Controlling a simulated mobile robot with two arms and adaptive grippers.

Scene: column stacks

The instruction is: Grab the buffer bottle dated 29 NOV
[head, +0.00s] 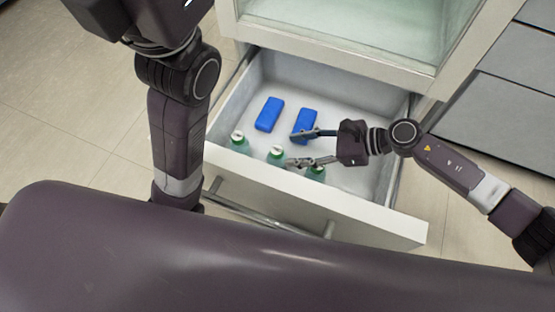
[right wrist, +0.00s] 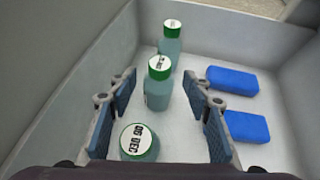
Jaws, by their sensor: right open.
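Three green bottles with white date labels on their caps stand upright in the open drawer. The nearest bottle in the right wrist view (right wrist: 139,142) has a cap reading DEC; its number looks like 06 or 09. The middle bottle (right wrist: 159,90) and the far bottle (right wrist: 171,45) have caps too small to read. In the head view they form a row: left bottle (head: 239,143), middle bottle (head: 276,154) and right bottle (head: 316,173), the last partly covered by my gripper. My right gripper (head: 291,149) is open, its fingers on either side of the middle bottle's line. My left gripper is out of view.
Two blue blocks lie on the drawer floor, one left (head: 269,114) and one right (head: 306,124), beside the bottles. The drawer's front wall (head: 300,195) and side walls surround everything. A glass-fronted cabinet (head: 340,28) stands above the drawer.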

